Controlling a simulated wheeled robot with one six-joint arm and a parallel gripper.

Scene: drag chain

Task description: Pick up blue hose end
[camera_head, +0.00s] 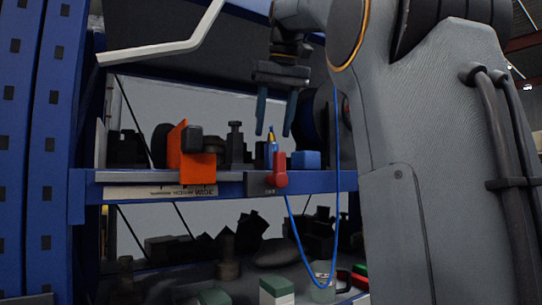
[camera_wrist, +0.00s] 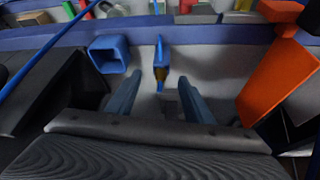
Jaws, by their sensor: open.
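The blue hose end (camera_head: 270,150), with a brass-yellow band, stands upright at the shelf's front edge, just behind and left of a red part (camera_head: 280,170). My gripper (camera_head: 273,133) points down above it, open, with one finger on each side in the picture. In the wrist view the hose end (camera_wrist: 161,58) lies between the lines of the two blue-grey fingertips (camera_wrist: 160,79), with gaps on both sides. Nothing is held. The blue hose (camera_head: 335,190) hangs in a loop below the shelf; it also crosses the wrist view's upper left (camera_wrist: 42,62).
A blue square box (camera_head: 306,160) stands right of the hose end; its hollow opening shows in the wrist view (camera_wrist: 109,57). An orange bracket (camera_head: 191,160) stands to the left. The shelf's blue beam (camera_head: 230,189) runs along the front. Dark parts stand behind.

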